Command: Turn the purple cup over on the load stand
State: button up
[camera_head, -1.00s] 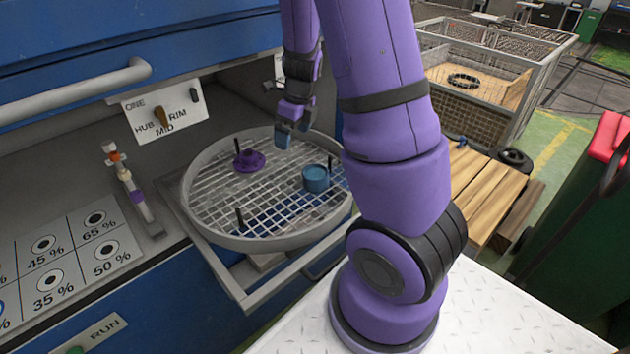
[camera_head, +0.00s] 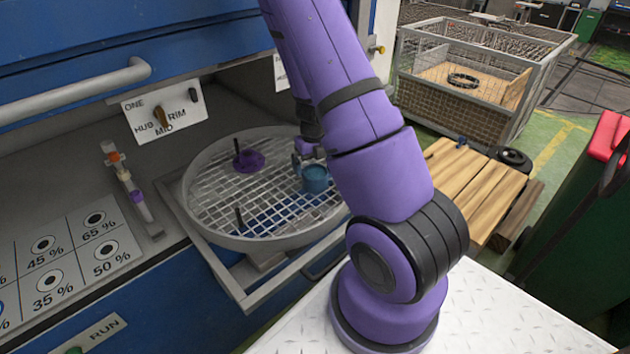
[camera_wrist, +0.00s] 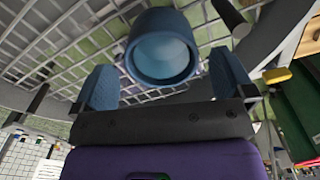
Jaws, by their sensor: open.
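A purple cup-like piece (camera_head: 249,161) sits on the round wire-mesh turntable (camera_head: 216,238), toward its back left, beside a dark post. Whether it is upright or upside down is too small to tell. A blue cup (camera_head: 315,179) stands at the turntable's right side. My gripper (camera_head: 309,158) is right behind the blue cup in the head view, partly hidden by it and my arm. In the wrist view the blue cup (camera_wrist: 162,50) shows its round end just beyond and between my open blue fingers (camera_wrist: 165,80). No contact is visible. I cannot make out a load stand by name.
Dark posts rise from the mesh, one at the front (camera_head: 240,217). A control plate (camera_head: 165,112) marked HUB, MID and RIM and a slider (camera_head: 128,182) are at the left. A wire crate (camera_head: 470,80) and wooden pallet (camera_head: 475,190) stand at the right.

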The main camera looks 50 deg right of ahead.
aim_at(314, 176)
jog(key=shift+f, duration=2.6)
jog(key=c, duration=0.8)
jog(key=shift+r, duration=0.2)
